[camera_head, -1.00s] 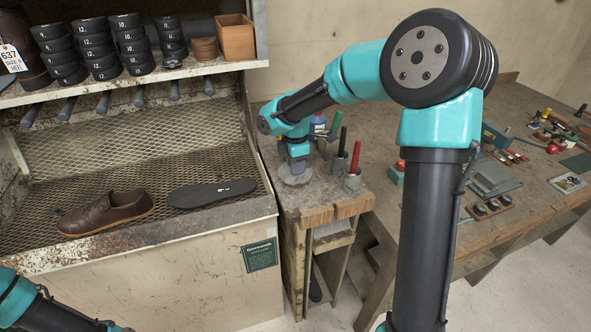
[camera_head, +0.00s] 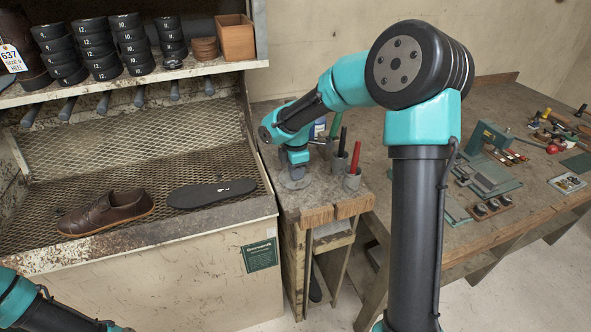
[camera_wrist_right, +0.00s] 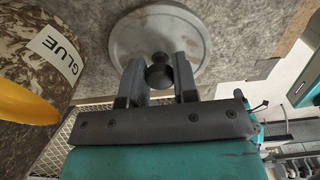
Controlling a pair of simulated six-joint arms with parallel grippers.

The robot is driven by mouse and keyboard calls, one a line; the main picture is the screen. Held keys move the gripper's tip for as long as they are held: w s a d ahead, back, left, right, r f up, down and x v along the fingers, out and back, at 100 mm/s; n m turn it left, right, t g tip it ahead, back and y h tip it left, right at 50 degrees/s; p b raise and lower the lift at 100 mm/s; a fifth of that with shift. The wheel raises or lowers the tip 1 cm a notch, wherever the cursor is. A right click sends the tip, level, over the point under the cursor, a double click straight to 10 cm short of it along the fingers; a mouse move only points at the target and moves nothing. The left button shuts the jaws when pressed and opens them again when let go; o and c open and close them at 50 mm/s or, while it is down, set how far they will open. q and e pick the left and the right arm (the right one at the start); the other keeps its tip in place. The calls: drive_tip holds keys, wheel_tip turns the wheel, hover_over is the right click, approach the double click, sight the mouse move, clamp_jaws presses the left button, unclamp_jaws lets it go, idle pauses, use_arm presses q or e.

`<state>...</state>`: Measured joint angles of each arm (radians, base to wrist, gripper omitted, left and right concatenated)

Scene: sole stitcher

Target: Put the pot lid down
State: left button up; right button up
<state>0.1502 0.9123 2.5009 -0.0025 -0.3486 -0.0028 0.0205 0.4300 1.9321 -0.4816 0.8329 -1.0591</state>
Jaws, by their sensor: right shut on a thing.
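The pot lid (camera_wrist_right: 150,28) is a round grey disc with a black knob (camera_wrist_right: 158,73) in the right wrist view. My right gripper (camera_wrist_right: 159,62) has its two fingers on either side of the knob and is shut on the lid. In the head view the right gripper (camera_head: 295,168) points down over the wooden bench top, with the lid low at the bench surface. I cannot tell whether the lid touches the bench. A mottled pot marked GLUE (camera_wrist_right: 48,55) stands left of the lid in the wrist view. My left gripper is out of view.
Cups with a red-handled tool (camera_head: 353,180) and dark-handled tools (camera_head: 338,163) stand close right of the gripper. A mesh tray (camera_head: 110,175) at left holds a brown shoe (camera_head: 108,212) and a black sole (camera_head: 210,193). Blocks and tools crowd the right workbench (camera_head: 535,195).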

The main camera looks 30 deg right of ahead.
drive_tip(key=shift+f, duration=0.1)
drive_tip(key=o, duration=0.9)
wheel_tip(320, 180, up, 12)
drive_tip(key=shift+r, duration=0.15)
idle(0.7)
